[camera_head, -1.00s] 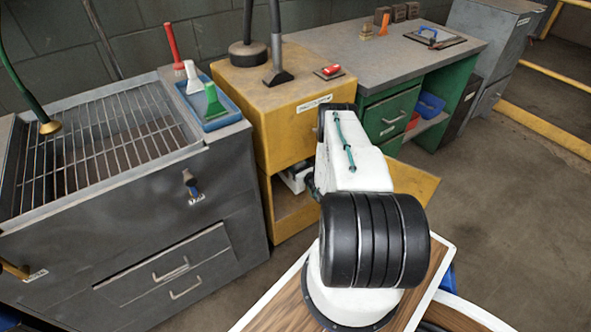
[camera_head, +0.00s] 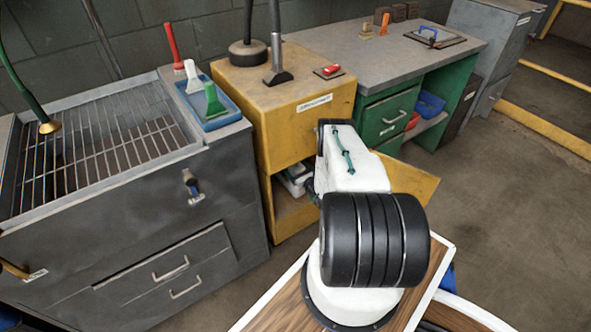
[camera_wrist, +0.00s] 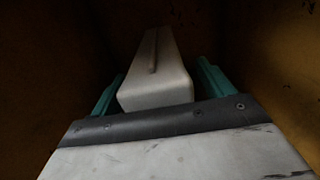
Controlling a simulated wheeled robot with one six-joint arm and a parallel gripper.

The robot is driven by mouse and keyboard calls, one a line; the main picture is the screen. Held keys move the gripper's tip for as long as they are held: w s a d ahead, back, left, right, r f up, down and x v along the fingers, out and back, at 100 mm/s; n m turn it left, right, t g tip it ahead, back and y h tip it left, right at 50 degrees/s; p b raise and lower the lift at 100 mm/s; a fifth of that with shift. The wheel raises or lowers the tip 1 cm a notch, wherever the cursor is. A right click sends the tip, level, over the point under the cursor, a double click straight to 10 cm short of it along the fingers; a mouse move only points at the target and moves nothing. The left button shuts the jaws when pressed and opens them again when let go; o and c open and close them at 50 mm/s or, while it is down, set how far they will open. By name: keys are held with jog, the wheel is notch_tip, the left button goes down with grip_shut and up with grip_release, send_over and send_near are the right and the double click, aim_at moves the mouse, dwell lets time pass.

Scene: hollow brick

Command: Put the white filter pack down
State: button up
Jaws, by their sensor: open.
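The white filter pack (camera_wrist: 155,85) is a long pale block with a groove along its top, in the wrist view. It lies inside a dark, yellow-walled space, between the two teal fingers of my gripper (camera_wrist: 160,78). The fingers are open, with a visible gap on the right side; on the left the gap is narrow. What bears the pack underneath is too dark to tell. In the head view my arm reaches down to the open lower compartment of the yellow cabinet (camera_head: 280,120). White shapes (camera_head: 296,181) show in that compartment, partly hidden by my arm; I cannot tell which is the pack.
The cabinet's yellow door (camera_head: 412,187) stands open to the right of my arm. A grey grated bench (camera_head: 120,215) stands to the left, with a blue tray (camera_head: 222,119) of brushes on top. A green workbench (camera_head: 392,118) stands behind. The floor at right is clear.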

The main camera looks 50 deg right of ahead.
jog(key=shift+s+r, duration=0.1)
jog(key=shift+s, duration=0.1)
jog(key=v, duration=1.1)
jog(key=shift+s, duration=0.25)
jog(key=shift+a, duration=0.1)
